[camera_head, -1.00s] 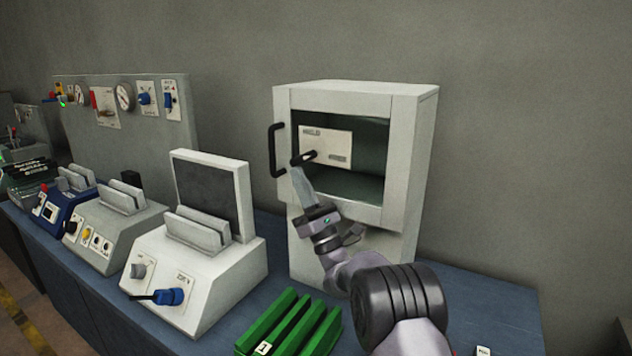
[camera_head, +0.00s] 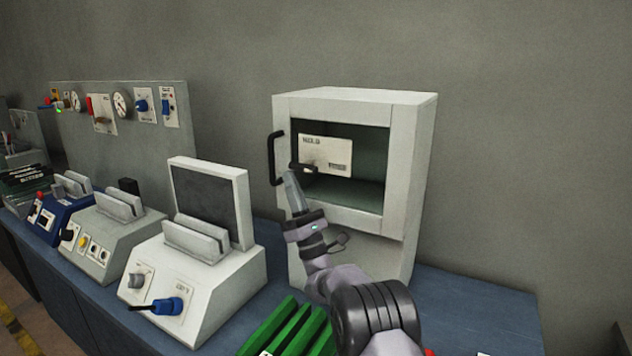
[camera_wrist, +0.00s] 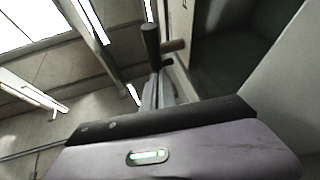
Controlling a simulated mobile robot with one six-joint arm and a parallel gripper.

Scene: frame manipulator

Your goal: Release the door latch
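A white cabinet (camera_head: 410,200) stands on the bench with a large dark window or opening in its front. A black bar handle (camera_head: 272,158) is upright on the left of that front. A small dark latch-like piece (camera_head: 304,168) lies at the opening's lower left, close to my fingertips. My gripper (camera_head: 291,176) points up at the cabinet's left front, just right of the handle. In the wrist view my fingers (camera_wrist: 158,92) look close together, below a dark upright bar (camera_wrist: 150,42) and a brownish peg (camera_wrist: 173,46). Contact and finger gap are unclear.
A labelled plate (camera_head: 325,155) shows inside the cabinet. White equipment with a blue knob (camera_head: 180,300) stands to the left, and a green ribbed block (camera_head: 285,328) lies in front. A gauge panel (camera_head: 150,125) is at the back left. The bench right of the cabinet is mostly clear.

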